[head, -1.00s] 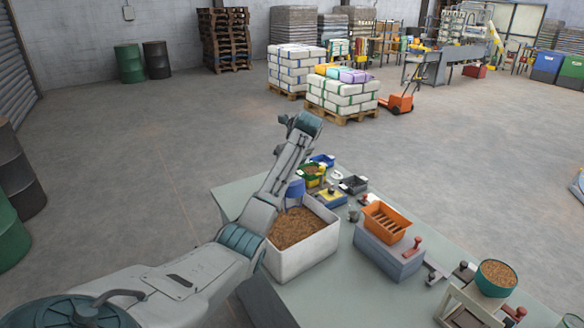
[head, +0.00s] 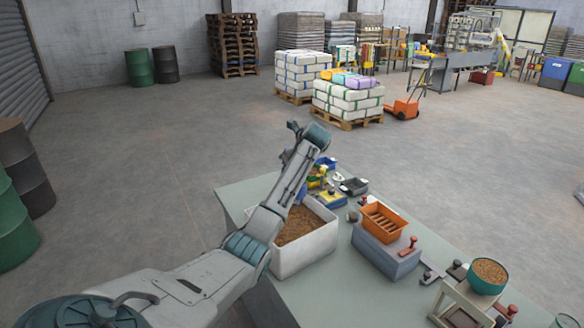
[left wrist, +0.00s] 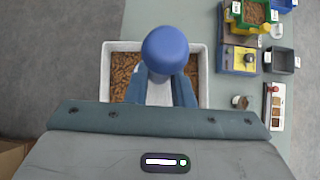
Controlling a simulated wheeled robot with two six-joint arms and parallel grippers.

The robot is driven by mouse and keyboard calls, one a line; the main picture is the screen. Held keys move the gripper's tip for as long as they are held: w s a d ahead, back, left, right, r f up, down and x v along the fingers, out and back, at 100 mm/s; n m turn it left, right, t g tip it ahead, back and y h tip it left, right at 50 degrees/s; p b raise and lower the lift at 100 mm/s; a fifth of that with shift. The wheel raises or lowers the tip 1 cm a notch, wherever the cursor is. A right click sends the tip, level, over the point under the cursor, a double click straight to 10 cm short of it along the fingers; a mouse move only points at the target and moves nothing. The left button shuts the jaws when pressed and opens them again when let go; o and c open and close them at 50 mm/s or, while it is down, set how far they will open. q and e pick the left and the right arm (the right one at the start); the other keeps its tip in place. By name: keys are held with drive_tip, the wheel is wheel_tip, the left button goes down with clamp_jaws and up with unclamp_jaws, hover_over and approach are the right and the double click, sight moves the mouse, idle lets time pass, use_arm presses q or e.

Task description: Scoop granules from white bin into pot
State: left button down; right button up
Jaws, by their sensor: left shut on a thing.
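The white bin (head: 306,254) stands on the near left part of the table and holds brown granules (head: 294,227); it also shows in the left wrist view (left wrist: 203,72). My left gripper (left wrist: 160,92) is over the bin, shut on a scoop with a rounded blue part (left wrist: 165,50). Whether granules are in the scoop cannot be seen. My right gripper is not in view.
An orange slotted tray (head: 385,222) sits on a grey block (head: 388,257) between bin and pot. A red-handled tool (head: 410,246) lies beside it. Small containers, including a dark one (head: 354,187), crowd the table behind the bin. Bare tabletop lies in front (head: 355,299).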

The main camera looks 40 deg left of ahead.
use_arm(q)
drive_tip(key=shift+r, duration=0.15)
drive_tip(key=shift+a+r+g+h, duration=0.1)
drive_tip(key=shift+r+g+h, duration=0.2)
drive_tip(key=shift+r+h, duration=0.5)
drive_tip(key=h, duration=0.2)
drive_tip(key=shift+r+g+h, duration=0.3)
drive_tip(key=shift+r+h, duration=0.3)
drive_tip(key=shift+h, duration=0.2)
drive_tip(key=shift+f, duration=0.1)
